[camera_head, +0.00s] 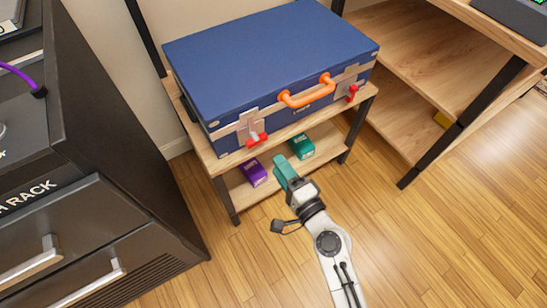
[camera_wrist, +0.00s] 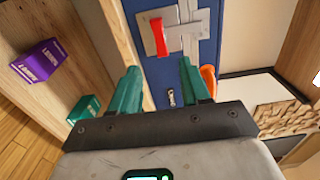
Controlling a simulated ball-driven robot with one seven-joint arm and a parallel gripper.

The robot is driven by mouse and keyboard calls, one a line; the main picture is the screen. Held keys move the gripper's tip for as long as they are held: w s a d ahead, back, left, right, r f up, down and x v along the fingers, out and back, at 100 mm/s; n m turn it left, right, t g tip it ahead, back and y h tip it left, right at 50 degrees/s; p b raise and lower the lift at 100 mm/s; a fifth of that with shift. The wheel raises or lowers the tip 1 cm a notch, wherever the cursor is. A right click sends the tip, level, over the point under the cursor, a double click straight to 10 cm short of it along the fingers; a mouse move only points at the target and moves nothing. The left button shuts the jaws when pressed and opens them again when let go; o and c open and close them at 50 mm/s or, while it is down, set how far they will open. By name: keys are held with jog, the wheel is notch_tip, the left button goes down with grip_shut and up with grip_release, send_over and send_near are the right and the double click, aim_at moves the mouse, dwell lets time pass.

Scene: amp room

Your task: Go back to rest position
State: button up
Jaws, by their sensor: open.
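My gripper (camera_head: 285,172) is in front of the low wooden stand, with its teal fingers pointing toward the lower shelf area. In the wrist view my gripper (camera_wrist: 157,92) shows two teal fingers spread apart with nothing between them. Beyond the fingers is the front of a blue case (camera_wrist: 160,83), with a red latch (camera_wrist: 160,37) on a metal plate. In the head view the closed blue case (camera_head: 270,60) lies flat on the stand's top, with an orange handle (camera_head: 305,94).
A purple box (camera_head: 255,172) and a green box (camera_head: 301,146) are on the stand's lower shelf (camera_head: 243,192). A black rack (camera_head: 90,190) with drawers stands at left. A wooden shelf unit (camera_head: 415,60) stands at right. Wooden floor (camera_head: 420,245) is clear at lower right.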

jog(key=shift+s+d, duration=0.2)
jog(key=shift+s, duration=0.05)
dwell(0.4)
jog(key=s+d+f+n+g+h, duration=0.3)
jog(key=s+d+n+g+h, duration=0.3)
jog(key=s+d, duration=0.7)
jog(key=s+d+f+n+g+h, duration=0.4)
jog(key=s+d+g, duration=0.4)
jog(key=s+d, duration=0.5)
notch_tip(320, 180, up, 27)
jog(key=n+p, duration=0.1)
jog(key=p, duration=2.4)
jog(key=shift+s+d+p, duration=0.2)
jog(key=shift+s+p, duration=0.05)
jog(key=shift+p, duration=0.1)
jog(key=shift+f, duration=0.1)
